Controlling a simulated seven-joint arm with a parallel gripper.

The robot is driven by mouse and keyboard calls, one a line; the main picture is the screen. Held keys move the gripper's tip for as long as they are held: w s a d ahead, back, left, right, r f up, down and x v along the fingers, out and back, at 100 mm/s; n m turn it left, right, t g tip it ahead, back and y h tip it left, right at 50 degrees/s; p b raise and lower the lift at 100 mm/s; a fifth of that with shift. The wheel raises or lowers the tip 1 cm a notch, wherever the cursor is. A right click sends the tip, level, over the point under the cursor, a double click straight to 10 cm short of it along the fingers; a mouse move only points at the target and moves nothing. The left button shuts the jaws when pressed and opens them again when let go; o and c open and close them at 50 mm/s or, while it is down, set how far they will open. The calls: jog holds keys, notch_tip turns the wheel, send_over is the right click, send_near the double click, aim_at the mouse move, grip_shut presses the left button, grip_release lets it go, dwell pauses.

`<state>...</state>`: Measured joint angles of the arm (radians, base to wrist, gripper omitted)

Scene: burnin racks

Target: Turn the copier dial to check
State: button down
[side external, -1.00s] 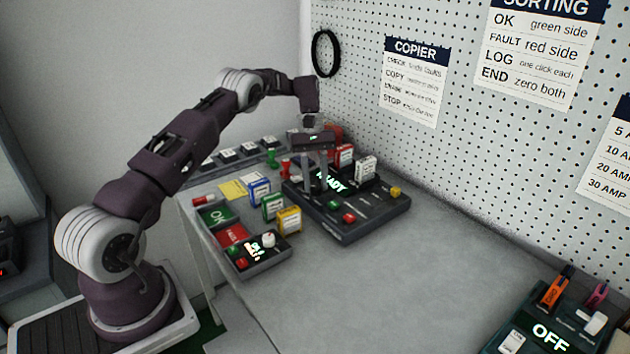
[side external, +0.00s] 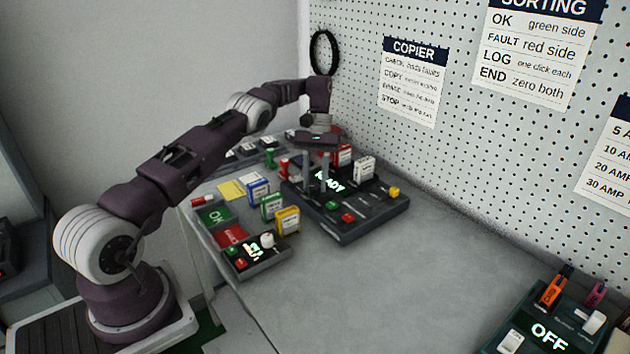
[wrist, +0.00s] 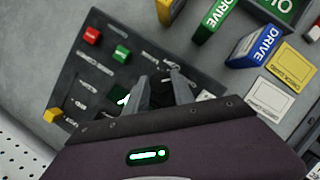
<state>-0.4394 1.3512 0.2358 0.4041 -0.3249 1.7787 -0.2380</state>
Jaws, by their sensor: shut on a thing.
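The copier (side external: 350,232) is a dark panel on the bench with a lit READY display (side external: 328,181), a green button (side external: 332,205) and a red button (side external: 347,217). It also shows tilted in the wrist view (wrist: 92,72). My gripper (side external: 319,184) points down over the copier's far left part, its fingers on either side of the display in the side view. In the wrist view my fingers (wrist: 164,92) are down at the panel, shut on the copier dial. The dial is mostly hidden between them, so its pointer and setting cannot be read.
Several labelled drives stand close by, including a blue one (side external: 258,189), a yellow one (side external: 288,220) and a white one (side external: 365,168) in the copier. A small sorting box (side external: 262,262) is in front. The bench to the right (side external: 400,290) is clear.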

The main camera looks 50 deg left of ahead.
jog(key=c, duration=1.1)
grip_release()
